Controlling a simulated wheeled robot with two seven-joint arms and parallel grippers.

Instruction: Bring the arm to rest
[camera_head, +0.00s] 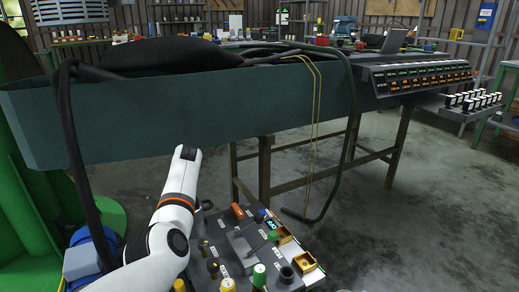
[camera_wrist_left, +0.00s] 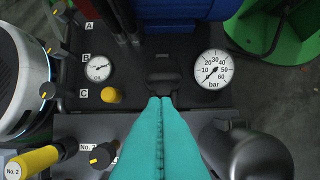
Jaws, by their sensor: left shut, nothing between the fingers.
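My left arm (camera_head: 175,220) is white and reaches in from the lower left of the head view, bent beside a small control panel (camera_head: 228,262). Its gripper does not show clearly there. In the left wrist view my left gripper (camera_wrist_left: 162,100) has teal fingers pressed together with nothing between them. The fingertips lie in front of a dark panel, over or near a black handle-like part (camera_wrist_left: 162,82); I cannot tell whether they touch it. My right gripper is in neither view.
Near the fingers are a small gauge (camera_wrist_left: 98,68), a larger bar gauge (camera_wrist_left: 213,69), a yellow knob (camera_wrist_left: 112,95) and a thick dark pipe (camera_wrist_left: 250,150). In the head view a long green trough (camera_head: 200,118) runs above the panel, with a hanging hose (camera_head: 350,130). Open floor (camera_head: 420,230) lies right.

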